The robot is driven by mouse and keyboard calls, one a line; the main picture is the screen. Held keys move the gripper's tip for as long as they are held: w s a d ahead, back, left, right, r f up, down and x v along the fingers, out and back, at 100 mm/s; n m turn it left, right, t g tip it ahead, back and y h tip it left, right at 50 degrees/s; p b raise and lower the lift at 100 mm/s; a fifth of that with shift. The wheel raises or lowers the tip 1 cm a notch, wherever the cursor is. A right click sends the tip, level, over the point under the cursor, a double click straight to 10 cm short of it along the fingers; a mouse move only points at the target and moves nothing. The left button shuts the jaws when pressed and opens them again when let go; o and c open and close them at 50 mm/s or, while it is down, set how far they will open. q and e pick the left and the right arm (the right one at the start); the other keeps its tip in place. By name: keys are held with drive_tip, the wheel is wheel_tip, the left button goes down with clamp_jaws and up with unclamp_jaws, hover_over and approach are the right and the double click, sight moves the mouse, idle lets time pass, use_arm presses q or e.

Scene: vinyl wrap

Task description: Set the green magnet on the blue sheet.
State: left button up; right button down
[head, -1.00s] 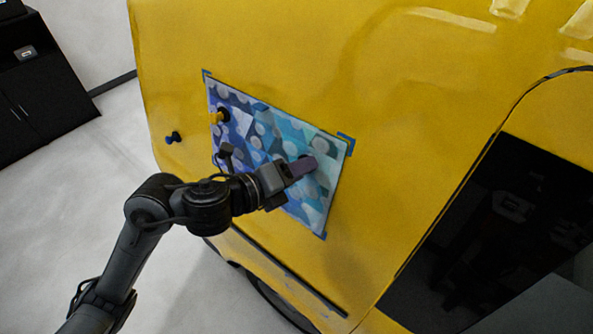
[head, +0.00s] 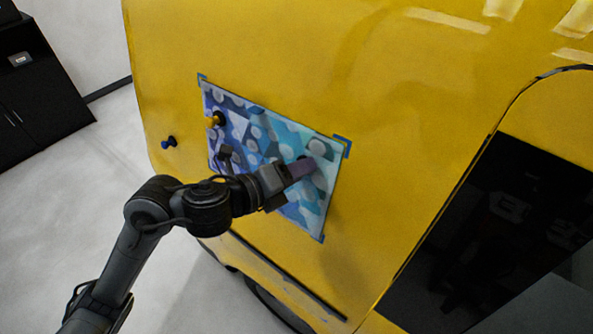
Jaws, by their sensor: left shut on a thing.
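The blue sheet (head: 240,132), patterned in blue and grey shapes, lies flat on a yellow vehicle panel with blue tape at its corners. My left gripper (head: 303,168) is at the sheet's right half, its fingers pointing at the surface. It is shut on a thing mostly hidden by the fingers. Only a dark rim (head: 302,158) shows past the fingertips, like a magnet's base; no green shows, so I take it as the green magnet. I cannot tell whether it touches the sheet. My right gripper is not in view.
A yellow magnet (head: 214,120) with a dark base sits at the sheet's upper left. A blue magnet (head: 169,142) sits on the yellow panel (head: 290,60) left of the sheet. A black cabinet (head: 40,100) stands on the floor at the far left.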

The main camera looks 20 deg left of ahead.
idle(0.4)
use_arm(q)
drive_tip(key=o, duration=1.3)
drive_tip(key=shift+c, duration=0.2)
drive_tip(key=shift+s+a+r+p, duration=0.25)
drive_tip(key=shift+s+p, duration=0.1)
drive_tip(key=shift+s, duration=0.1)
drive_tip(key=p+v, duration=0.7)
drive_tip(key=v, duration=0.2)
drive_tip(key=shift+s, duration=0.25)
